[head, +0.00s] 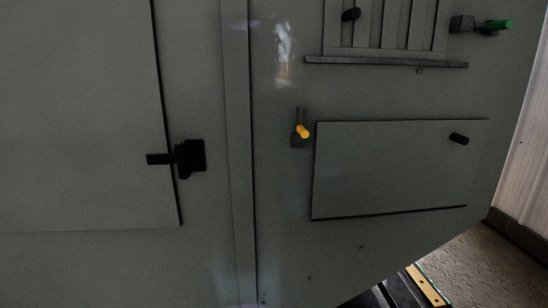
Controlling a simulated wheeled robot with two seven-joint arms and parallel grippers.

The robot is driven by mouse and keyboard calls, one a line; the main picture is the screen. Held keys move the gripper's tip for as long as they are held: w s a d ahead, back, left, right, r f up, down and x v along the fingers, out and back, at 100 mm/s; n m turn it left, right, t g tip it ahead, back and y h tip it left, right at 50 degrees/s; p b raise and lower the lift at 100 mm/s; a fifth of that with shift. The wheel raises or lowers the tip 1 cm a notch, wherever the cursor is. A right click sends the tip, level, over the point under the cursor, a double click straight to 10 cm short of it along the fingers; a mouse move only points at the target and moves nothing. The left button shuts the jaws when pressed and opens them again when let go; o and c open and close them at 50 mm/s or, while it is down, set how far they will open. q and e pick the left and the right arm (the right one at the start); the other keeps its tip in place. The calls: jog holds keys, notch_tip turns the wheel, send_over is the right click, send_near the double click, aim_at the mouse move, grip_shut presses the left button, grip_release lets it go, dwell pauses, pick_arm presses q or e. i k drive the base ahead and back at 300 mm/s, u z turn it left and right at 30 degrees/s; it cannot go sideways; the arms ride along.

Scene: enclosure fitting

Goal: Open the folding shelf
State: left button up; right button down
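A flat grey rectangular panel (385,172) lies flush against the upright grey cabinet face, right of the middle in the head view. It looks like the folding shelf, folded flat. A black knob (459,139) sticks out near its upper right corner. A small latch with a yellow tip (303,132) sits on the cabinet face just left of the panel's upper left corner. Neither of my grippers shows in the head view.
A slatted section (395,25) with a black knob (351,14) stands above a narrow ledge (390,63). A large door (80,110) with a black handle (188,158) is at left. Floor (500,260) shows at lower right.

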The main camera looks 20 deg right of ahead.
aim_at(362, 169)
jog(key=z, duration=1.25)
jog(key=k, duration=0.45)
jog(key=z, duration=0.6)
jog(key=i, duration=0.8)
jog(key=u, duration=0.35)
